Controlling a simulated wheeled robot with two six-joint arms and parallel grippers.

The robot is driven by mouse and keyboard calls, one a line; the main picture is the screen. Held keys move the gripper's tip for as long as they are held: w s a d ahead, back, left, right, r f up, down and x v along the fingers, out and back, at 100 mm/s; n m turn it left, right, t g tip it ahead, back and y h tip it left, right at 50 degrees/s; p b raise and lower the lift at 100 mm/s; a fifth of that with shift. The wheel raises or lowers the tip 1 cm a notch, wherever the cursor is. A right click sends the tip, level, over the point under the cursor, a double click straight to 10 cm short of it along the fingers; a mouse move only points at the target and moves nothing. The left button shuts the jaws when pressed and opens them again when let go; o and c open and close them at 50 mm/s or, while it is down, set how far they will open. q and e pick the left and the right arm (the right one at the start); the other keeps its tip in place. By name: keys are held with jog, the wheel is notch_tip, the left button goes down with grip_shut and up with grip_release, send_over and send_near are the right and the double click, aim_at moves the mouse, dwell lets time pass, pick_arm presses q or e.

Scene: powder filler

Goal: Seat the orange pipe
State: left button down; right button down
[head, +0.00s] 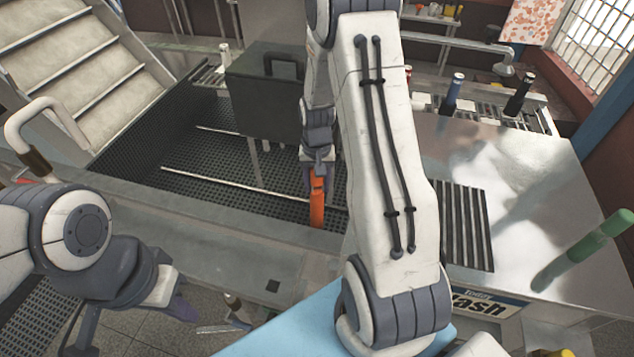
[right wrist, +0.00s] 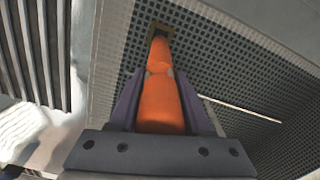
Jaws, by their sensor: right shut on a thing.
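The orange pipe (head: 317,205) is upright or nearly so in the head view, below my right gripper (head: 318,172). In the right wrist view the pipe (right wrist: 160,98) lies between the two purple fingers of the right gripper (right wrist: 165,100), which is shut on it. The pipe's far end meets or overlaps a small dark square opening with a brownish rim (right wrist: 160,29) in the perforated floor. I cannot tell whether the end is inside it. My left gripper (head: 178,304) is at the lower left, away from the pipe, and its jaw opening is unclear.
A dark box with a handle (head: 262,95) stands behind the pipe on the perforated floor (head: 185,150). Thin pale rods (head: 240,187) cross that floor. A metal counter (head: 530,190) with a slatted grate (head: 462,225) is at the right. A green cylinder (head: 580,250) stands there.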

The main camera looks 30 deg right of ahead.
aim_at(317, 207)
jog(key=shift+f, duration=0.2)
notch_tip(317, 207, down, 5)
jog(key=b, duration=0.4)
jog(key=shift+f, duration=0.3)
dwell(1.6)
jog(key=shift+f+b, duration=1.35)
jog(key=shift+f, duration=0.65)
jog(key=shift+c, duration=1.4)
grip_release()
